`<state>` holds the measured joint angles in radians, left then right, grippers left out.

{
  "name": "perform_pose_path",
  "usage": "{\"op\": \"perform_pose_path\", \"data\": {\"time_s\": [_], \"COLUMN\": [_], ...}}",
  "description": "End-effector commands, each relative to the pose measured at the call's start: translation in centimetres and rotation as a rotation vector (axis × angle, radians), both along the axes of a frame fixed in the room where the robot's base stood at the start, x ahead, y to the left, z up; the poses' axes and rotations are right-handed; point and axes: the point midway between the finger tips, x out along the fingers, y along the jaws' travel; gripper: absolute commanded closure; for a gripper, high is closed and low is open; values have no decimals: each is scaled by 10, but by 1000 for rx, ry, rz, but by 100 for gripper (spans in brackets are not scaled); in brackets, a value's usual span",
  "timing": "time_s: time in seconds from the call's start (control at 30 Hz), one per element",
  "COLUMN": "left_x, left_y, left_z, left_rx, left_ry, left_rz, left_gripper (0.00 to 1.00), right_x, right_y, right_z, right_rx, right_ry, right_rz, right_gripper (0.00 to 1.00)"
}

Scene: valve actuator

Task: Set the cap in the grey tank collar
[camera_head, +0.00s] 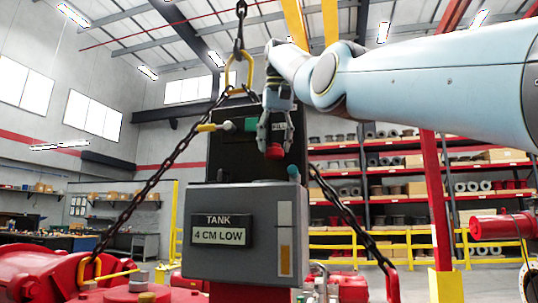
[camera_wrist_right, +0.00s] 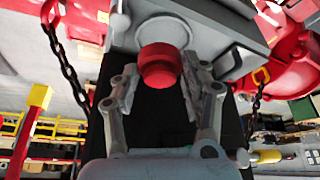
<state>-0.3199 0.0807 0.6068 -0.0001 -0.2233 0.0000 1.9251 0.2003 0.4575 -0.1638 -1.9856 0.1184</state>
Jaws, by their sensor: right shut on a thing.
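The red cap (camera_head: 273,151) is held between the fingertips of my right gripper (camera_head: 274,138), in the air above the top of the grey tank (camera_head: 235,266). The cap also shows in the right wrist view (camera_wrist_right: 160,62), between the two fingers of the gripper (camera_wrist_right: 158,88). Beyond it there, a round light-grey collar (camera_wrist_right: 164,27) stands on the tank top, partly hidden by the cap. The cap looks apart from the collar. In the head view I cannot make out the collar clearly. My left gripper is not in view.
Chains (camera_head: 157,190) slope down on both sides from a yellow ring (camera_head: 239,72).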

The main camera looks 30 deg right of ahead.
Motion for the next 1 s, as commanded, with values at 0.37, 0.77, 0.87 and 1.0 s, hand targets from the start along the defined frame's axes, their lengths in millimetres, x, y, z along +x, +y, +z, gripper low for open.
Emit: {"op": "perform_pose_path", "data": {"time_s": [0.37,0.77,0.87,1.0], "left_x": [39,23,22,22], "left_y": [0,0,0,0], "left_z": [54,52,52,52], "left_rx": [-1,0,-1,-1], "left_ry": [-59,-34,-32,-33], "left_rz": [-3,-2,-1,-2], "left_gripper": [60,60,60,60], "right_x": [37,37,36,36], "right_y": [-11,-11,-10,-10], "right_z": [-25,-63,-63,-63], "right_rx": [-1,-1,0,0], "right_ry": [-3,-3,-3,-2], "right_rz": [-1,0,0,0], "right_gripper": [75,75,75,75]}}
